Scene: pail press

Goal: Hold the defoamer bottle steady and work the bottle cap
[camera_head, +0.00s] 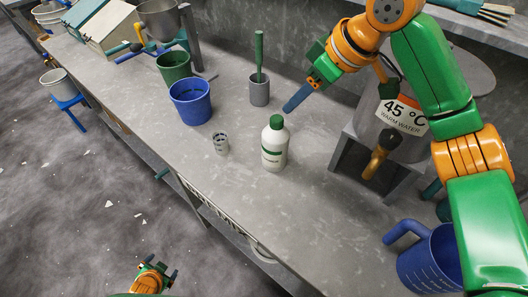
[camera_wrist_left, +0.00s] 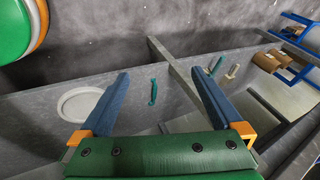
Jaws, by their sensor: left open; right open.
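The defoamer bottle (camera_head: 274,152) is white with a label. It stands upright on the grey bench in the head view, with its green bottle cap (camera_head: 277,121) on top. My right gripper (camera_head: 292,104) is open and empty. Its blue fingers point down-left, above and to the right of the cap in the picture, apart from it. My left gripper (camera_head: 162,266) is low in front of the bench, far from the bottle. It is open and empty between its blue fingers in the left wrist view (camera_wrist_left: 160,76), where the bottle does not show.
A small clear cup (camera_head: 221,144) stands left of the bottle. Blue (camera_head: 190,105) and green (camera_head: 174,68) pails and a grey pot (camera_head: 259,92) with a green handle stand behind. The warm water vessel (camera_head: 400,140) and a blue jug (camera_head: 425,265) are to the right. Bare bench lies in front.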

